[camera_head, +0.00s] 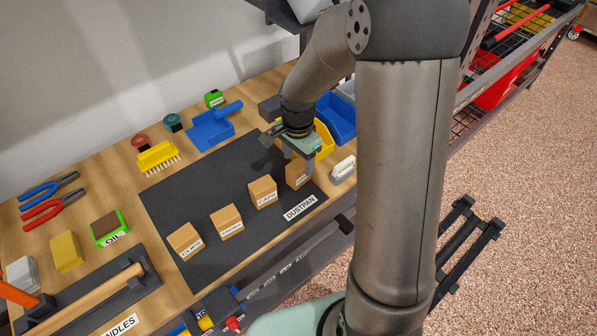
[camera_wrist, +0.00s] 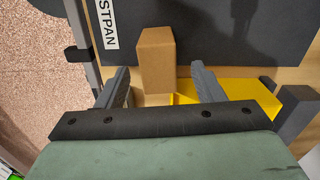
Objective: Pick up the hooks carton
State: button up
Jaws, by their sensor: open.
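Several brown cartons stand in a row on the dark mat (camera_head: 170,210). The one at the right end (camera_head: 297,175) is beneath my gripper (camera_head: 298,160); its label is too small and partly covered to read, so I cannot confirm it is the hooks carton. The other cartons are one (camera_head: 263,192) that seems to read CAPS, one (camera_head: 226,222) with an unclear label, and one (camera_head: 185,242) that seems to read CLIPS. In the wrist view my gripper (camera_wrist: 160,72) is open, and a plain carton (camera_wrist: 156,60) shows between and beyond the fingertips. Contact is not visible.
A yellow bin (camera_head: 323,140) and blue bin (camera_head: 337,118) stand close behind my gripper. A white object (camera_head: 343,169) lies to its right. The DUSTPAN label (camera_head: 300,207) is on the mat's front edge. A blue dustpan (camera_head: 213,128) and yellow brush (camera_head: 158,157) lie farther left.

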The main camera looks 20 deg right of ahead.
aim_at(299, 164)
notch_tip(299, 164, down, 5)
jog(key=shift+r, duration=0.1)
jog(key=c, duration=1.1)
jog(key=shift+r, duration=0.1)
